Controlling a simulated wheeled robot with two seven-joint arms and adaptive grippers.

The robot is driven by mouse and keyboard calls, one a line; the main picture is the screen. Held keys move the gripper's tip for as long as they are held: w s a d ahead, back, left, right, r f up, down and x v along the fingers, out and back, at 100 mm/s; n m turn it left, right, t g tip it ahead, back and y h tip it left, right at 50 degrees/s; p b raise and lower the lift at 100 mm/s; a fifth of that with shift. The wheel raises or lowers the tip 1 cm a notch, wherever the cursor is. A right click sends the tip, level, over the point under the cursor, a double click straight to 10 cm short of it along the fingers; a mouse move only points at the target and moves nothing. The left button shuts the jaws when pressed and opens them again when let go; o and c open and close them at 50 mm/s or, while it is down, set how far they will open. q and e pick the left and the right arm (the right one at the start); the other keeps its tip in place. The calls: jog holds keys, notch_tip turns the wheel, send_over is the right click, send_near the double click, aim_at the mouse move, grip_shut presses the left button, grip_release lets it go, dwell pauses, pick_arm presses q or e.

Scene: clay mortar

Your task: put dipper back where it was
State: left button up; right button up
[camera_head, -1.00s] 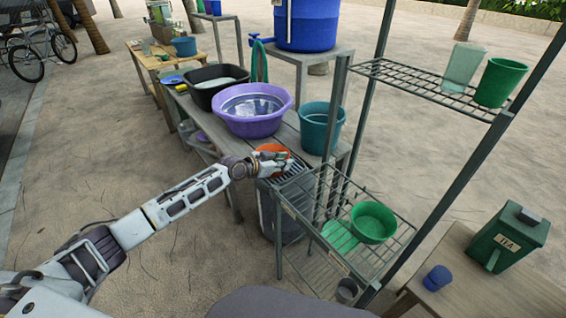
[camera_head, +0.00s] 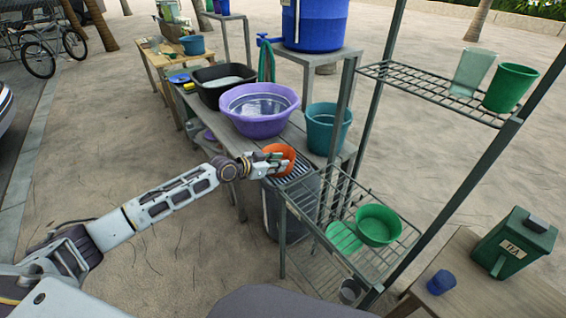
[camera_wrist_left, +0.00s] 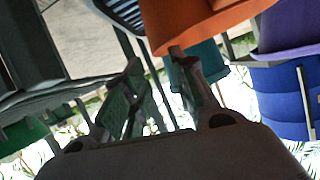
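The orange dipper (camera_head: 284,151) is at the right end of the wooden bench, by the dark slatted rack (camera_head: 300,170). In the left wrist view the dipper (camera_wrist_left: 205,18) fills the upper right, just beyond one fingertip. My left gripper (camera_head: 280,163) is beside the dipper's near side and covers part of it. In the left wrist view the left gripper's fingers (camera_wrist_left: 157,68) stand apart with nothing clear between them. I cannot tell whether one fingertip touches the dipper. The dipper's handle is not distinguishable. My right gripper is not in view.
A metal shelf frame (camera_head: 350,240) with a green bowl (camera_head: 378,230) stands close on the right. Open sand lies left.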

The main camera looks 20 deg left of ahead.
pick_arm(q)
jog(key=v, duration=0.6)
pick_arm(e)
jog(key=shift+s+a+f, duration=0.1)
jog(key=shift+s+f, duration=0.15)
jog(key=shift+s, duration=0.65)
pick_arm(q)
jog(key=shift+s+a, duration=0.1)
jog(key=shift+s, duration=0.05)
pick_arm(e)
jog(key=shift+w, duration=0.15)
